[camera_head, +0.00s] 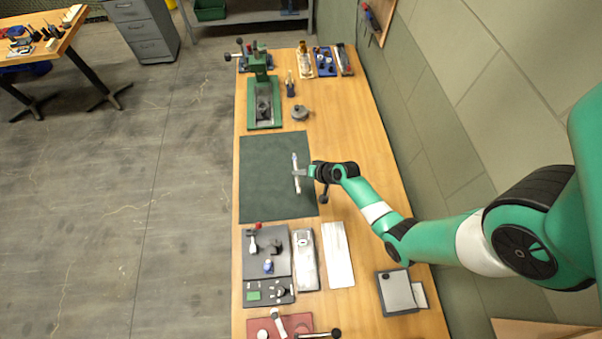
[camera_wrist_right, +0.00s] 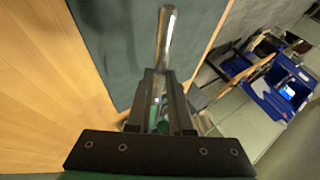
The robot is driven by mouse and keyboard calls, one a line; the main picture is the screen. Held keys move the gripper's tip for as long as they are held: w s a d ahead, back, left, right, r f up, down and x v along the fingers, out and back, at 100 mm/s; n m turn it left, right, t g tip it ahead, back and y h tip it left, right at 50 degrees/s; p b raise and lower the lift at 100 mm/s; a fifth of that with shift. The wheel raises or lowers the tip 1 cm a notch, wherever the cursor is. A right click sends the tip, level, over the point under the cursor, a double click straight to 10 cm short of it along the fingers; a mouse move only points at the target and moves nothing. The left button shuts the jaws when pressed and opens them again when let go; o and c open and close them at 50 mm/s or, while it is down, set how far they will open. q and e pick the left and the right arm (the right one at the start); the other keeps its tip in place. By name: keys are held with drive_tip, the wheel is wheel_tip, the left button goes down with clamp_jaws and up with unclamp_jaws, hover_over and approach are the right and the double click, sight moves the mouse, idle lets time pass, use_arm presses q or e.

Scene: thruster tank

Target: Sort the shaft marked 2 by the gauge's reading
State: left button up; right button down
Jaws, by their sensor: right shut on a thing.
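My right gripper (camera_head: 302,173) is shut on a slim silver shaft (camera_head: 295,160), held over the dark green mat (camera_head: 262,178). In the right wrist view the bright metal shaft (camera_wrist_right: 166,38) sticks out beyond the fingers (camera_wrist_right: 160,88); its other end is hidden between them. No number can be read on it. A dark grey plate (camera_head: 262,267) below the mat carries small fixtures with red and blue parts; which one is the gauge I cannot tell, and no reading is legible. My left gripper is not in view.
Beside the plate lie a long grey tray (camera_head: 306,262) and a pale flat panel (camera_head: 338,255). A green press (camera_head: 263,100) stands above the mat, with a round grey object (camera_head: 300,112) near it. A red mat (camera_head: 265,326) with tools lies at the bottom. The mat's left half is clear.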

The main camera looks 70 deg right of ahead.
sight(301, 183)
drive_tip(key=shift+f+b, duration=3.2)
drive_tip(key=shift+f, duration=0.3)
drive_tip(key=shift+s+f, duration=0.1)
drive_tip(key=shift+f, duration=0.25)
